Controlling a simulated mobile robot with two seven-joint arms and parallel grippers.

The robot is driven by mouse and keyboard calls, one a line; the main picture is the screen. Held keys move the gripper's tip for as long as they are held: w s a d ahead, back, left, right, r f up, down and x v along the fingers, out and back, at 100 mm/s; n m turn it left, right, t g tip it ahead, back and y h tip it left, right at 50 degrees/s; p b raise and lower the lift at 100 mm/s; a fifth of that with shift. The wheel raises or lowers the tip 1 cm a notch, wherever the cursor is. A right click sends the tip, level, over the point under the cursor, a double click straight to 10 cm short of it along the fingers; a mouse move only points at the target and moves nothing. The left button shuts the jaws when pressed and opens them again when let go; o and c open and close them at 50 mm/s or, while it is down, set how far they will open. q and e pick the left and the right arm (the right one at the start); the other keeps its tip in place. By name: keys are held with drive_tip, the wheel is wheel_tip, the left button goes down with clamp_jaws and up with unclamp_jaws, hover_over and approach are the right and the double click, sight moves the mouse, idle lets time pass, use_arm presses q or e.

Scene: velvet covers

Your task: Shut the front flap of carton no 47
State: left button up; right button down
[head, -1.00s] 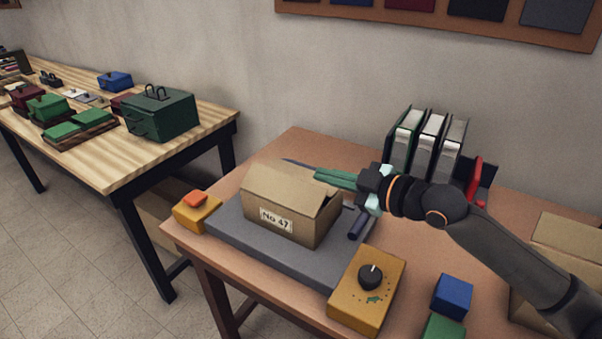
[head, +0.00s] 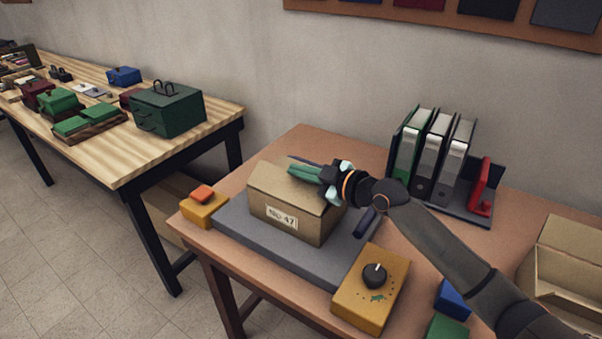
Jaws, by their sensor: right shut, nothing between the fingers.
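Carton no 47 (head: 297,208) is a brown cardboard box with a white "No 47" label on its near face. It stands on a dark grey slab on the brown table. Its top looks mostly covered by a sloping tan flap; I cannot tell clearly how each flap lies. My right gripper (head: 304,171) is shut and empty, its green fingers pointing left over the back right part of the carton's top. It hides that part, and I cannot tell whether it touches the cardboard. My left gripper is not in view.
The grey slab (head: 338,268) has an orange-buttoned yellow box (head: 203,208) at its left and a yellow dial box (head: 370,290) at front right. Binders (head: 432,155) and a red object (head: 482,190) stand behind. Another open carton (head: 565,265) is at right.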

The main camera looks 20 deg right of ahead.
drive_tip(key=shift+w+d+f, duration=0.15)
drive_tip(key=shift+d+f, duration=0.05)
drive_tip(key=shift+f, duration=0.2)
